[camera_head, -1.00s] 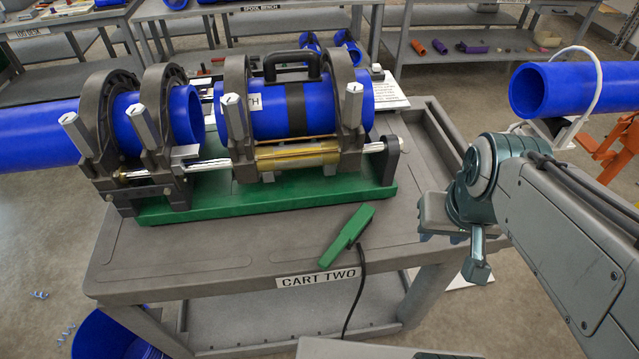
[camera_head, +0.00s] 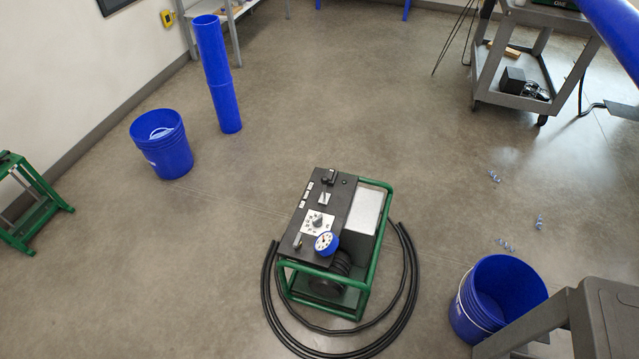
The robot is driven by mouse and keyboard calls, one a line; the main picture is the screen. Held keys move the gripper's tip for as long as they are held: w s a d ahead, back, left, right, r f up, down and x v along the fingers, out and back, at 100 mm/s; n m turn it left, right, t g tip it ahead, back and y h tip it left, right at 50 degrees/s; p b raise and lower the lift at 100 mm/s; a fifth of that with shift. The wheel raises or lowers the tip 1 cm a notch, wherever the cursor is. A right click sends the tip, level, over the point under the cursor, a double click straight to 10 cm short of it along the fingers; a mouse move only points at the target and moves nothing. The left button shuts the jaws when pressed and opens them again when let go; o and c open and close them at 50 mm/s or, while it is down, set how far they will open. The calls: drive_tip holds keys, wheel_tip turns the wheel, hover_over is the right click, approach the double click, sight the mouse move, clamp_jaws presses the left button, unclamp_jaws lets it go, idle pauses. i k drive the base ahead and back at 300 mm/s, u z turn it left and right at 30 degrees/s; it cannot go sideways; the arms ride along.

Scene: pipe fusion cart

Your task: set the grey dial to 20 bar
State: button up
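A green-framed machine (camera_head: 335,238) stands on the floor near the middle of the head view. Its dark top panel carries a grey dial (camera_head: 318,221) on a white scale plate, with small switches beside and above it. The dial's setting is too small to read. A blue-rimmed round gauge (camera_head: 326,243) sits just below the dial, and its reading cannot be made out. My gripper and arm are not in view now.
Black hose (camera_head: 402,300) loops on the floor around the machine. A blue bucket (camera_head: 497,300) stands to the right by a grey cart corner (camera_head: 606,315). Another blue bucket (camera_head: 162,144) and an upright blue pipe (camera_head: 217,80) stand at left. Floor left of the machine is clear.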

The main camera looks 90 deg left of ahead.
sight(317, 222)
drive_tip(key=u, duration=3.15)
